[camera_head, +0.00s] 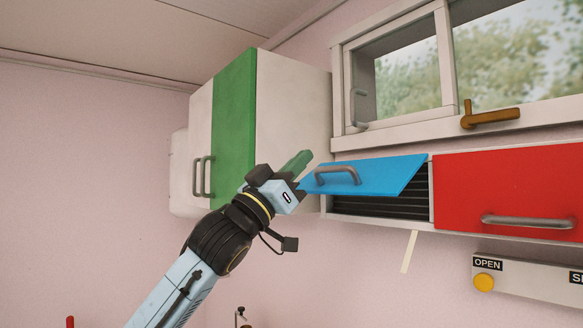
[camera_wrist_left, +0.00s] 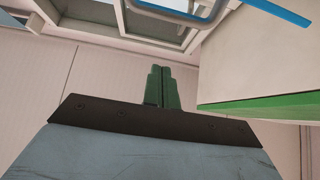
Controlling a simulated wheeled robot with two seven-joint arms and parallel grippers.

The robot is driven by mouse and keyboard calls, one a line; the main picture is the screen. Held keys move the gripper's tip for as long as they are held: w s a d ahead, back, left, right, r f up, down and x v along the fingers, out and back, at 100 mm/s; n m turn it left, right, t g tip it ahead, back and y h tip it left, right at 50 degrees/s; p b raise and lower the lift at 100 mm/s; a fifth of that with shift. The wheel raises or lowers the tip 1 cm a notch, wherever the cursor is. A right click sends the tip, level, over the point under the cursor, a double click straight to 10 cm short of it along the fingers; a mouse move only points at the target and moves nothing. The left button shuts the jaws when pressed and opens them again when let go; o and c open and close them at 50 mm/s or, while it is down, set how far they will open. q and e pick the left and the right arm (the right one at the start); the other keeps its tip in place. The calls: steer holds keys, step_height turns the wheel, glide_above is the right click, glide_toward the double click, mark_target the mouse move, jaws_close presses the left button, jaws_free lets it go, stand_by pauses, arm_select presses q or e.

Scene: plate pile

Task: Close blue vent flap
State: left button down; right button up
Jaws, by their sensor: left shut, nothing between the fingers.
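The blue vent flap (camera_head: 385,172) is tilted up and open, with dark slats (camera_head: 375,205) showing below it. A grey bar handle (camera_head: 338,175) is on its face. My left gripper (camera_head: 304,158) is at the flap's left end, its green fingers shut and empty. I cannot tell in the head view whether they touch the flap. In the left wrist view the shut fingers (camera_wrist_left: 162,88) point up toward the flap's handle (camera_wrist_left: 180,12), with a gap in the picture. The flap's blue edge (camera_wrist_left: 278,10) shows at the top right. My right gripper is not in view.
A wall cabinet with a green door (camera_head: 234,130) stands left of the flap, close behind my left arm. A red flap (camera_head: 510,190) with a grey handle is to the right. A window (camera_head: 405,70) is above, and a panel with a yellow button (camera_head: 484,282) is below right.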

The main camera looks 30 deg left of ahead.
mark_target(321, 168)
arm_select(q)
steer(key=p+x, duration=0.2)
steer(key=x, duration=0.4)
steer(key=shift+w+d+f, duration=0.1)
steer(key=shift+w+f, duration=0.1)
steer(key=shift+f, duration=0.9)
steer(key=shift+w+d+f, duration=0.1)
steer(key=shift+w+f, duration=0.05)
steer(key=shift+f, duration=0.95)
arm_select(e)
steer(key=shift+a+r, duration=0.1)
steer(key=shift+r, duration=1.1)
arm_select(q)
steer(key=shift+f, duration=0.1)
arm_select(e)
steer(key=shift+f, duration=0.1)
